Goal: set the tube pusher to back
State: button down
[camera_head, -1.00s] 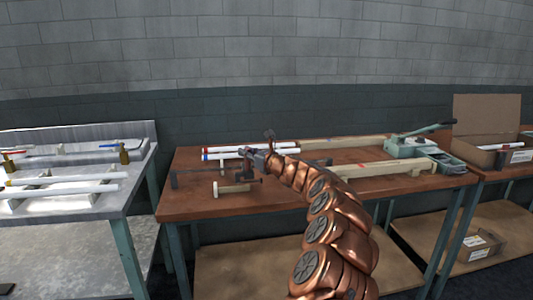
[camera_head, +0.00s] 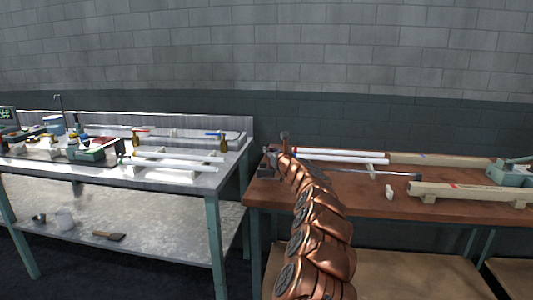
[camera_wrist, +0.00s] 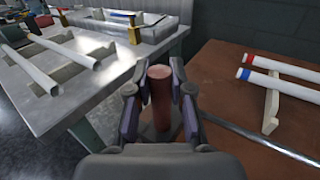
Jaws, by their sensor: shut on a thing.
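My gripper (camera_wrist: 160,95) is shut on an upright reddish-brown cylindrical handle (camera_wrist: 160,88) in the wrist view, with a finger on each side of it. I take this handle to be the grip of the tube pusher; its lower part is hidden. In the head view my gripper (camera_head: 282,152) is at the left end of the brown bench (camera_head: 350,208), left of the tube ends. A thin metal rod (camera_head: 400,175) runs along the bench to the right of the gripper; it also shows in the wrist view (camera_wrist: 265,144). I cannot tell how it joins the handle.
Two white tubes (camera_head: 345,155), with red and blue end bands, lie behind the rod on a pale support (camera_wrist: 271,110). A wooden beam (camera_head: 470,193) lies at front right. A metal bench (camera_head: 170,178) with tubes and bottles stands left, across a narrow gap.

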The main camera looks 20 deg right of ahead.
dwell(0.3)
jog(key=c, duration=1)
grip_release()
jog(key=shift+s, duration=0.15)
jog(key=shift+s+r, duration=0.1)
jog(key=shift+s, duration=0.45)
jog(key=shift+s+a, duration=0.1)
jog(key=shift+s, duration=5.25)
